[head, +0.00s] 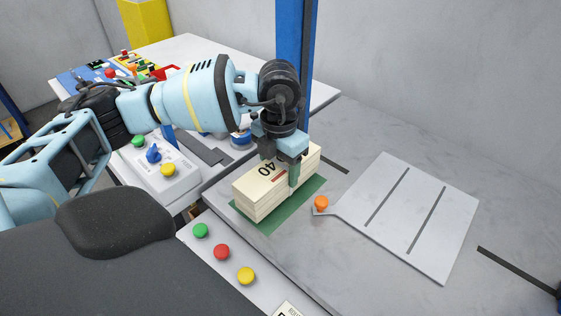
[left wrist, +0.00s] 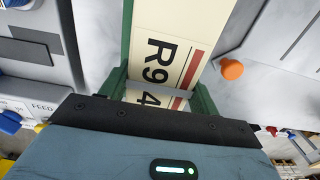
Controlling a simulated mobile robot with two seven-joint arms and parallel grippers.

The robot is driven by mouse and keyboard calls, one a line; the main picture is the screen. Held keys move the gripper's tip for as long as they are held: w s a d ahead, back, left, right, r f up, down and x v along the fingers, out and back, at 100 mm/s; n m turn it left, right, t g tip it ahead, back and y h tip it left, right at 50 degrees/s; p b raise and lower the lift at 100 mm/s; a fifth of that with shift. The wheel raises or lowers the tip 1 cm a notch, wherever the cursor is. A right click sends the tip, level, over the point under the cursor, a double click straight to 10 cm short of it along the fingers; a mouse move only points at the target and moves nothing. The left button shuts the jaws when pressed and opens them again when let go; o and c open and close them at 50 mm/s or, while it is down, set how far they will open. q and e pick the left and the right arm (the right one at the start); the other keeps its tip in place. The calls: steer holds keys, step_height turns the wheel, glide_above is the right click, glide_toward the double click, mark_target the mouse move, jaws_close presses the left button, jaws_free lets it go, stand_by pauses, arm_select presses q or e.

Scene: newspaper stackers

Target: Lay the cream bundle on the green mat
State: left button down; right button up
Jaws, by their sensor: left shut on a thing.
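The cream bundle (head: 268,184) is a block of stacked layers with black print and a red stripe on top. In the head view it is over the green mat (head: 304,196), whose edges show around it; I cannot tell whether it touches the mat. My left gripper (head: 282,168) comes down from above and is shut on the bundle, with a green finger against its near side. In the left wrist view the bundle (left wrist: 150,40) lies between the green fingers of the left gripper (left wrist: 160,92). The right gripper is not in view.
A grey plate (head: 415,215) with an orange knob (head: 321,203) lies right of the mat. A blue post (head: 294,70) stands behind the bundle. A control box (head: 160,172) is at left, and green, red and yellow buttons (head: 222,252) line the front edge.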

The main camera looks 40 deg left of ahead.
mark_target(279, 164)
arm_select(q)
steer(key=shift+f, duration=0.6)
stand_by(0.7)
steer(key=shift+c, duration=1.6)
jaws_free()
steer(key=shift+o, duration=0.2)
steer(key=shift+f, duration=0.1)
steer(key=shift+f, duration=0.1)
step_height(279, 164, up, 8)
steer(key=shift+r, duration=0.1)
